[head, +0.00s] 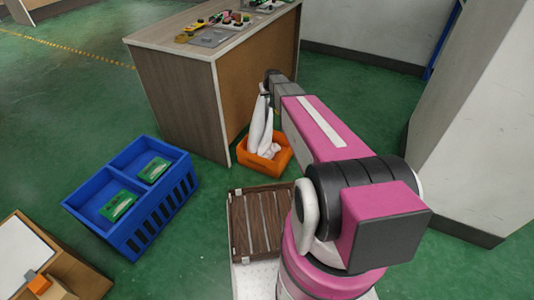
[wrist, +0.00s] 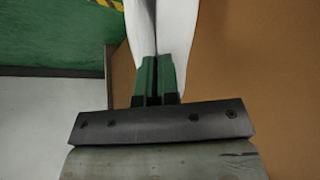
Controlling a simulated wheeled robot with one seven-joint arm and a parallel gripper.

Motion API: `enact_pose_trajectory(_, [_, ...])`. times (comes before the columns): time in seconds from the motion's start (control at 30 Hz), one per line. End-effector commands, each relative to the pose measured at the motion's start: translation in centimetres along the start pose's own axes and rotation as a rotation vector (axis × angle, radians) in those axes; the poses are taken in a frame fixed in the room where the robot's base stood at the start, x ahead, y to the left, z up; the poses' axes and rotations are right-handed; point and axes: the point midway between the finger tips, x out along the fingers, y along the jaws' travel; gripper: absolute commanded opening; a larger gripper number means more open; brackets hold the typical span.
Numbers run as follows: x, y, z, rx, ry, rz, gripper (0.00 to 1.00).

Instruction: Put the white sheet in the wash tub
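The white sheet (head: 260,125) hangs in long folds from my gripper (head: 268,82) in the head view. Its lower end lies in or over an orange tub (head: 284,165) on the floor, seemingly the wash tub. In the wrist view the green fingers of my gripper (wrist: 155,62) are close together, with the white sheet (wrist: 161,25) at their tips and spreading beyond them. My gripper is above the orange tub. The tub's inside is partly hidden by the sheet.
A wooden counter (head: 180,95) with small items on top stands right behind the tub. A blue two-part crate (head: 155,220) with green packs is on the left. A slatted wooden crate (head: 232,225) is in front. A white pillar (head: 475,130) stands at right.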

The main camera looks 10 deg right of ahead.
Motion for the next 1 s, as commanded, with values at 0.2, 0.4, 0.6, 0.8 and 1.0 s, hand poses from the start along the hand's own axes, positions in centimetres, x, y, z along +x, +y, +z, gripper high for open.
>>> enact_pose_trajectory(0.2, [1.6,0.0,0.8,0.000,0.000,0.000,0.00])
enact_pose_trajectory(0.4, [4.6,0.0,2.6,0.000,-0.001,-0.001,0.00])
enact_pose_trajectory(0.6, [7.5,0.0,4.3,0.000,-0.001,-0.001,0.00])
enact_pose_trajectory(0.8, [10.0,0.0,5.8,0.000,0.000,0.000,0.00])
enact_pose_trajectory(1.0, [10.9,0.0,6.4,0.000,0.000,0.000,0.00])
